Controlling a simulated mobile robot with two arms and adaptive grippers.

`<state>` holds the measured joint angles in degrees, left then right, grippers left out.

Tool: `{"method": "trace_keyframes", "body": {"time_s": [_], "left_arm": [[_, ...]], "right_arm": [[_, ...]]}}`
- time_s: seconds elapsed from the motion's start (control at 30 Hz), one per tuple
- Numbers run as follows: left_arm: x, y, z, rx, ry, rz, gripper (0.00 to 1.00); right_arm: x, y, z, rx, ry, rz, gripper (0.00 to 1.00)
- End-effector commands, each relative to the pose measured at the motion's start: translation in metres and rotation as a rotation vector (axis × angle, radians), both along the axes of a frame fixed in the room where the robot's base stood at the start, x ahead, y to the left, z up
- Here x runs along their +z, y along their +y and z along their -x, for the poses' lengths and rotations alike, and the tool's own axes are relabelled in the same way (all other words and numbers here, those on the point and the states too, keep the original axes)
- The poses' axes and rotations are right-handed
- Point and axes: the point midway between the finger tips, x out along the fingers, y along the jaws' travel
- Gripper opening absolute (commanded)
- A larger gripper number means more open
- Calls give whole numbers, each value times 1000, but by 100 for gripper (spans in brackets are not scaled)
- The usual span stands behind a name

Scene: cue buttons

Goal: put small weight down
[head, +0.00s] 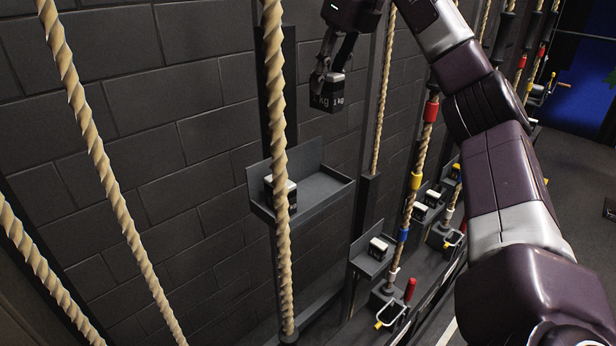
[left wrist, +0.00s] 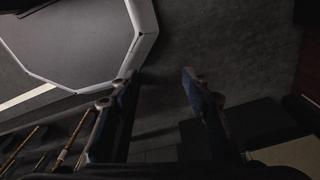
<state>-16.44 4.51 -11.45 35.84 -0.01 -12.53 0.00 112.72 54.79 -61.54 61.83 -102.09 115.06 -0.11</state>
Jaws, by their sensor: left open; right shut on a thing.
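My right gripper (head: 333,62) is shut on the small weight (head: 328,96), a dark block with white "kg" lettering. It holds the weight in the air in front of the brick wall, above and to the right of a grey shelf tray (head: 325,188). Another dark weight with a pale top (head: 270,190) stands at the left of that tray, partly hidden by a rope. In the left wrist view my left gripper (left wrist: 158,85) is open, with nothing between its fingers. It is not in the head view.
Thick ropes (head: 108,185) hang in front of the wall, one (head: 279,120) crossing the tray. A lower shelf (head: 366,263) holds another weight (head: 378,248). A banded rope (head: 416,180) and a yellow-handled lever (head: 391,315) stand near my right arm. The tray's right part is bare.

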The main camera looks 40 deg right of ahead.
Motion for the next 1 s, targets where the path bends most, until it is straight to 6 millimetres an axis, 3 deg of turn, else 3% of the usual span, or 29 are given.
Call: {"method": "trace_keyframes", "body": {"time_s": [0.17, 0.43, 0.53, 0.8, 1.0], "left_arm": [[-5, 0, -3, 0, -3, 1, 43], [-24, 2, 29, -1, 40, -4, 43], [-22, 2, 33, -1, 46, -4, 43], [-18, 1, 12, -1, 17, -2, 43], [-16, 0, 3, -1, 2, 0, 43]], "right_arm": [[-8, -1, 0, -8, -4, 0, 0], [-59, -1, 1, -7, -3, -1, 0], [-79, -3, 2, -10, -2, 2, 0], [-133, -2, 2, -9, -3, 1, 0], [-151, -1, 1, -8, -8, -1, 0]]}}
